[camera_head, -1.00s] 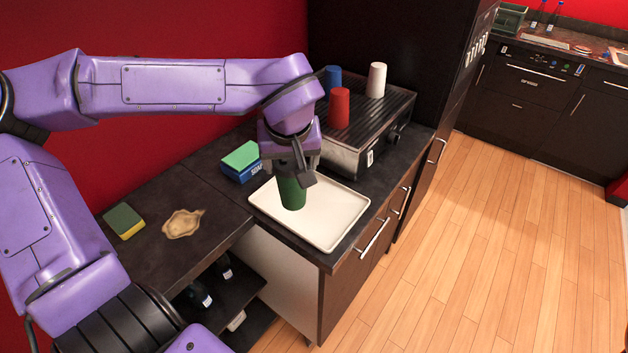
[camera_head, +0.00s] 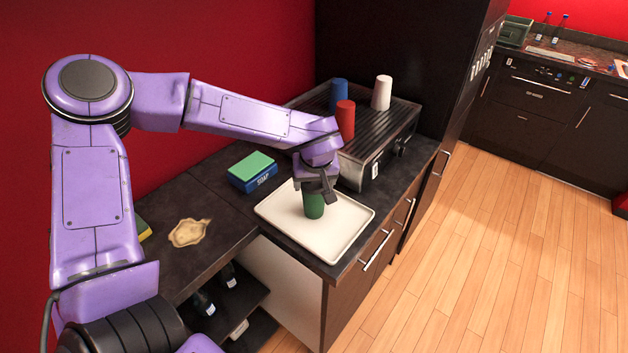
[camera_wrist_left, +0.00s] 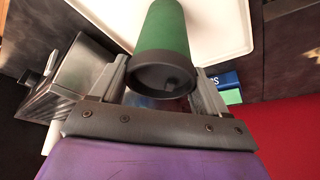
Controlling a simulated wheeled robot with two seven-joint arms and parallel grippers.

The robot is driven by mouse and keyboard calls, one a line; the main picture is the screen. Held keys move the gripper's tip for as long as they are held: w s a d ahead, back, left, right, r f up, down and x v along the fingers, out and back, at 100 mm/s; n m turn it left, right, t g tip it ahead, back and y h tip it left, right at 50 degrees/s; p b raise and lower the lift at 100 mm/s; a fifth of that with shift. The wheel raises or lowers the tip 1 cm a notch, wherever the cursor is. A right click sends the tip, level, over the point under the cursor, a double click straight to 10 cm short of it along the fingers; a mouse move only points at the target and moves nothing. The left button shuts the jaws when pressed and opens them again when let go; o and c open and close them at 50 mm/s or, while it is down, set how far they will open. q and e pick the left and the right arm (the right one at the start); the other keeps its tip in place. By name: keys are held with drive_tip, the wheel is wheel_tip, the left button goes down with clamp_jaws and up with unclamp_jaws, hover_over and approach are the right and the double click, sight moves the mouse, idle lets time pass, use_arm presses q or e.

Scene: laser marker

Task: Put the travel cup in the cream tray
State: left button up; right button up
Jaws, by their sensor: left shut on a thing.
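The travel cup is a green cylinder with a dark end; it shows below my left gripper in the head view (camera_head: 314,206) and between the fingers in the left wrist view (camera_wrist_left: 163,45). My left gripper (camera_head: 316,190) is shut on the cup, over the cream tray. The cream tray (camera_head: 335,240) is a shallow pale tray with a raised rim on the dark counter. It also shows behind the cup in the left wrist view (camera_wrist_left: 222,28). I cannot tell whether the cup's base touches the tray floor. My right gripper is not in view.
A silver machine (camera_head: 362,165) stands behind the tray with a red cup (camera_head: 345,118), a blue cup (camera_head: 338,95) and a white cup (camera_head: 382,92) on top. A blue soap box with a green top (camera_head: 252,172) sits left of the tray. A brown spill (camera_head: 189,232) marks the counter.

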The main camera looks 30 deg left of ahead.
use_arm(q)
drive_tip(key=o, duration=0.7)
drive_tip(key=shift+s, duration=0.1)
drive_tip(key=v, duration=1.2)
drive_tip(key=shift+b, duration=0.4)
drive_tip(key=shift+d+r, duration=0.1)
